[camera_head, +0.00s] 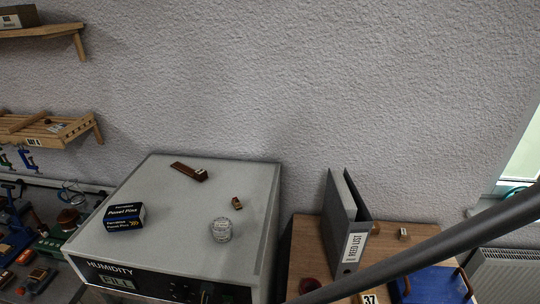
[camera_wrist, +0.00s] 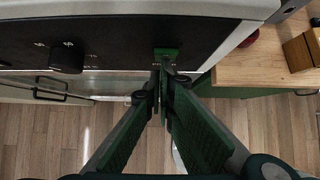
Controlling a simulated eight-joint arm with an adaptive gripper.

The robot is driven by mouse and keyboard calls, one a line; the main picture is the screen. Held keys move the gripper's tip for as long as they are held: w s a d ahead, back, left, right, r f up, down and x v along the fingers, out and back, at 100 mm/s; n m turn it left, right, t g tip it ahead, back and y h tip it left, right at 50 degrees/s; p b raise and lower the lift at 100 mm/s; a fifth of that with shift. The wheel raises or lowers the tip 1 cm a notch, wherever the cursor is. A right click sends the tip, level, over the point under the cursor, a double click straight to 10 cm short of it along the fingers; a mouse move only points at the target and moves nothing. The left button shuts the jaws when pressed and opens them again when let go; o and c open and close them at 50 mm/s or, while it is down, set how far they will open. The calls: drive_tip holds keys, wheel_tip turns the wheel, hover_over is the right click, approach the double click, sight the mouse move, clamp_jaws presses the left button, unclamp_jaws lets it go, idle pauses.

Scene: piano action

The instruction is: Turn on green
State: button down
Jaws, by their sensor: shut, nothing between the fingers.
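A green switch-like part (camera_wrist: 166,52) sits on the black front panel (camera_wrist: 110,40) of a grey cabinet, in the wrist view. My gripper (camera_wrist: 164,72) is shut and empty, its fingertips right at the lower edge of the green part. I cannot tell whether they touch it, and the tips hide part of it. In the head view the cabinet (camera_head: 175,230) has "HUMIDITY" and a green-lettered "FILL" display (camera_head: 118,282) on its front. The lower part of that front is cut off, and my gripper does not clearly show there.
A black knob (camera_wrist: 67,58) with number marks is left on the panel. A box of panel pins (camera_head: 124,216), a small round jar (camera_head: 222,230) and small wooden pieces lie on the cabinet. A wooden bench (camera_wrist: 262,62) stands to the right, with a grey binder (camera_head: 345,225) on it.

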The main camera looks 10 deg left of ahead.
drive_tip(key=shift+w+a+r, duration=0.15)
drive_tip(key=shift+w+r, duration=0.1)
drive_tip(key=shift+r, duration=0.05)
drive_tip(key=s+r, duration=0.5)
drive_tip(key=s, duration=0.7)
drive_tip(key=shift+s, duration=0.2)
idle(0.3)
drive_tip(key=shift+w+d, duration=0.15)
drive_tip(key=shift+d, duration=0.1)
idle(0.4)
